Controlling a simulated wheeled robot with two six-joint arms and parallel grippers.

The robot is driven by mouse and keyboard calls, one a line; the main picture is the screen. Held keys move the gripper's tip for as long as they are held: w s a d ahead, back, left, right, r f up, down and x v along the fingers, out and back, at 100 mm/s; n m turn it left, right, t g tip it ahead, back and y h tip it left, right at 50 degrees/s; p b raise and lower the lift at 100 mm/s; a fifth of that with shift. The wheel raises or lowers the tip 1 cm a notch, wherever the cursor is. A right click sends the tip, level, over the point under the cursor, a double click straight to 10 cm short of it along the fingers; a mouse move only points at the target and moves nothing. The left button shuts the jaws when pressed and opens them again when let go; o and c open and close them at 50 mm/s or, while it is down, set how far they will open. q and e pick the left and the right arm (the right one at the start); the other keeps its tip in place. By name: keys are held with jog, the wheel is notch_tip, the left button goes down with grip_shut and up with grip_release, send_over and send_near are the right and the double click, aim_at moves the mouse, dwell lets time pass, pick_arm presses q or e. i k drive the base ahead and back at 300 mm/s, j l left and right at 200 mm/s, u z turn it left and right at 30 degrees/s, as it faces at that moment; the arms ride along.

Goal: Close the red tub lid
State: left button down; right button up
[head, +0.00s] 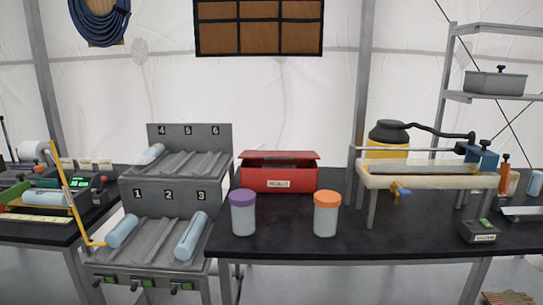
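The red tub (279,180) is a red box with a pale label on its front. It sits on the dark table behind two jars. Its red lid (280,154) shows along the top at the back, with a dark gap between it and the front wall, so it looks at least partly open. How far it is tilted is hard to tell at this size. Neither of my grippers shows in the head view.
A purple-capped jar (243,214) and an orange-capped jar (326,215) stand in front of the tub. A grey numbered rack (176,185) with pale cylinders is to the left. A raised white-topped frame (425,181) is to the right. Bare table (284,232) lies between the jars.

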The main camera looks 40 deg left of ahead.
aim_at(267, 155)
jog(key=i+j+u, duration=0.1)
jog(key=i+j, duration=0.25)
jog(key=i+j+u, duration=0.15)
jog(key=i+j, duration=0.15)
jog(key=i, duration=0.25)
